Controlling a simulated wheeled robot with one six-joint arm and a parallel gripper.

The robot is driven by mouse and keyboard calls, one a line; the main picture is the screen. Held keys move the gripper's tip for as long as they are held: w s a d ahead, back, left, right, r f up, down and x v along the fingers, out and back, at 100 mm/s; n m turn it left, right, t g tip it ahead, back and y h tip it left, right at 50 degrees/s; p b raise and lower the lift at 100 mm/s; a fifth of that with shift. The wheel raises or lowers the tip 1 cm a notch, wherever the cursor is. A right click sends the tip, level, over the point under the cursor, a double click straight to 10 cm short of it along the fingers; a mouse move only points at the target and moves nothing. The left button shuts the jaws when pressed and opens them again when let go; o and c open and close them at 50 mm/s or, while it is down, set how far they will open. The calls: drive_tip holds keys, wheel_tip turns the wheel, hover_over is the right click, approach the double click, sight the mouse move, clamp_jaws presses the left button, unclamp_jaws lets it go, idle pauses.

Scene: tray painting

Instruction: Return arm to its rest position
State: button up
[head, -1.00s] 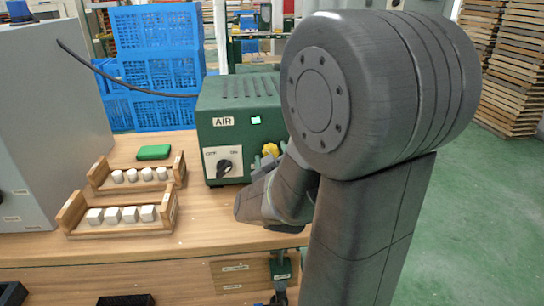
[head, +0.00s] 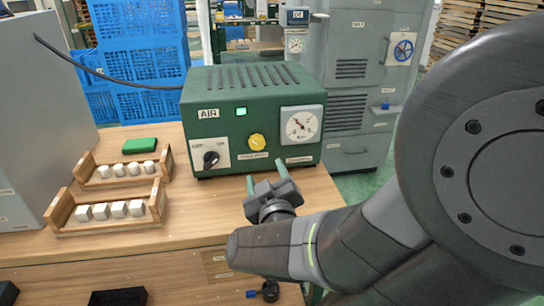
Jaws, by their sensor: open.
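My gripper (head: 267,181) is above the wooden bench in front of the green AIR box (head: 253,117). Its two greenish fingers are apart and nothing shows between them. They point toward the box's front, below the yellow knob (head: 257,141). I cannot tell whether they touch the box. My arm reaches in from the right and fills much of the right side. The box's front shows a lit green lamp (head: 241,112), a black switch (head: 211,159) on a white plate and a round gauge (head: 300,125).
Two wooden racks, the rear (head: 166,160) and front (head: 157,201), hold white pieces at the left of the bench (head: 190,225). A green block (head: 139,145) lies behind them. A grey cabinet (head: 38,130) stands at far left. The bench between racks and gripper is clear.

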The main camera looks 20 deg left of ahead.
sight(258, 145)
drive_tip(key=shift+s+d, duration=0.3)
drive_tip(key=shift+s, duration=0.15)
drive_tip(key=b+x, duration=0.1)
drive_tip(key=x, duration=1.3)
drive_tip(key=shift+d+b, duration=0.1)
drive_tip(key=shift+b, duration=0.25)
drive_tip(key=shift+s+d, duration=0.1)
drive_tip(key=shift+s, duration=0.05)
